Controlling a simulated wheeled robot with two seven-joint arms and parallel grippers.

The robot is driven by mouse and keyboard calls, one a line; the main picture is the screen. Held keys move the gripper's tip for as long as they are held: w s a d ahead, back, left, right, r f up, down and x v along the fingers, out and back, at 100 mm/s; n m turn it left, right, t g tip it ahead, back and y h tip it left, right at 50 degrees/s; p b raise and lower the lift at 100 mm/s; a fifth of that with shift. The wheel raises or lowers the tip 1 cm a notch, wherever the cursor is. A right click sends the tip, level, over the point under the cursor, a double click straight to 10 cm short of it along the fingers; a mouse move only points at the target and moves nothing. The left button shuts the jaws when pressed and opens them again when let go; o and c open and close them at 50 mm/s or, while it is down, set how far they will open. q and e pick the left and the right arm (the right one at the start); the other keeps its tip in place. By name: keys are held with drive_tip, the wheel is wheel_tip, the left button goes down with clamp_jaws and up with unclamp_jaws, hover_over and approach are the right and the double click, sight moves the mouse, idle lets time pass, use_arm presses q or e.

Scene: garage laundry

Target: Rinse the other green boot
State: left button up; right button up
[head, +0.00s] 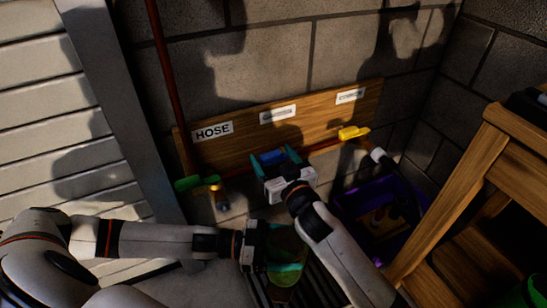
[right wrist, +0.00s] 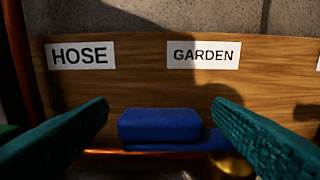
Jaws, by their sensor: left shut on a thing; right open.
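My left gripper (head: 281,267) is shut on a dark green boot (head: 286,241), low in front of the wall and partly hidden by the gripper and my right arm. My right gripper (head: 276,160) is open in front of the blue tap handle (head: 270,157). In the right wrist view the blue handle (right wrist: 160,125) lies between and beyond the two teal fingers, below the GARDEN label (right wrist: 203,55). No contact with it shows. I cannot make out any water.
A green tap handle (head: 188,183) is under the HOSE label (head: 212,131); a yellow one (head: 353,133) is to the right. A purple crate (head: 424,192) stands at lower right beside a wooden table (head: 500,145). A dark floor grate (head: 322,287) lies below.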

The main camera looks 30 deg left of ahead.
drive_tip(key=shift+w+a, duration=0.1)
drive_tip(key=c, duration=1.4)
drive_tip(key=shift+d+n+g+y, duration=0.3)
drive_tip(key=shift+n+g+y, duration=0.2)
drive_tip(key=shift+g, duration=0.25)
drive_tip(key=shift+d+n+g+y, duration=0.3)
drive_tip(key=shift+n+g+y, duration=0.1)
drive_tip(key=shift+n+g, duration=0.3)
drive_tip(key=shift+s+d+n+g+y, duration=0.25)
drive_tip(key=shift+n+g+y, duration=0.2)
drive_tip(key=shift+g, duration=0.4)
drive_tip(key=o, duration=1.4)
